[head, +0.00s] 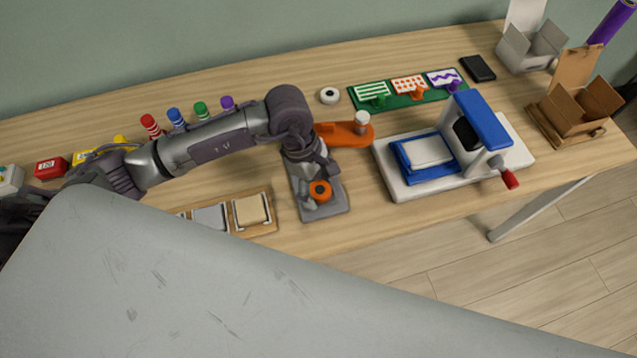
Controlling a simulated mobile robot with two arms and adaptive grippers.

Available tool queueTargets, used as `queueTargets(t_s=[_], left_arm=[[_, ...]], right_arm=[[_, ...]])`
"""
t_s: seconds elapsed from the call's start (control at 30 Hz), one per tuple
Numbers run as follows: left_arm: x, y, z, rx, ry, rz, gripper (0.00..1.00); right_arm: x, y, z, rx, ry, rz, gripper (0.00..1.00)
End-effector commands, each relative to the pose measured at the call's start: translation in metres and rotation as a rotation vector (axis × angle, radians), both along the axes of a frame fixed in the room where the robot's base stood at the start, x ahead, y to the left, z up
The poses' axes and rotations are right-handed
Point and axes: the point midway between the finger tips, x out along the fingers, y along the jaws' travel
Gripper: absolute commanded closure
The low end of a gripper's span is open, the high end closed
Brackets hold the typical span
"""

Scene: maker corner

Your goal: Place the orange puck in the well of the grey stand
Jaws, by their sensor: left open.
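The orange puck (321,192), with a dark centre, shows at the grey stand (334,207), near the table's front edge. My left gripper (318,188) reaches down over the stand from above and is open, with its fingers close around the puck. I cannot tell whether the fingers touch it. The puck appears over the stand's plate. Whether it sits fully down in the well is hidden by the fingers and the small scale. My right gripper is out of view.
A blue and white press (455,150) stands to the right, and a wooden tray (268,228) lies to the left. Coloured bottles (175,118) stand behind my arm. Open boxes (575,105) are at the far right.

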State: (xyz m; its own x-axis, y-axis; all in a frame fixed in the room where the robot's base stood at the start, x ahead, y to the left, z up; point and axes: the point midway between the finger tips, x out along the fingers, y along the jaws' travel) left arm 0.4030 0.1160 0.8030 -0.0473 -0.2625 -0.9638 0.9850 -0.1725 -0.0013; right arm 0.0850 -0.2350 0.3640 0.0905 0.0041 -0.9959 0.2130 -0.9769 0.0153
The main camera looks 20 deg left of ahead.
Motion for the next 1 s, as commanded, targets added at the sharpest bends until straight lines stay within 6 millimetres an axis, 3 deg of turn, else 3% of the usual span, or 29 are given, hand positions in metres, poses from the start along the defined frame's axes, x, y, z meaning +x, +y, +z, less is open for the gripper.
queueTargets(t_s=[0.17, 0.6, 0.8, 1.0], left_arm=[[0.003, 0.006, 0.019, 0.000, -0.005, 0.000, 0.26], [0.006, 0.028, 0.103, 0.000, -0.004, 0.001, 0.26], [0.006, 0.032, 0.117, 0.000, 0.000, 0.000, 0.26], [0.006, 0.032, 0.118, 0.000, 0.001, 0.001, 0.26]], right_arm=[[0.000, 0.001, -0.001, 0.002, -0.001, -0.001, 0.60], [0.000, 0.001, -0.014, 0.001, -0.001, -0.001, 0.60], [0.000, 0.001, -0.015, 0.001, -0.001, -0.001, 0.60], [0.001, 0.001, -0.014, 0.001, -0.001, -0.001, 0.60]])
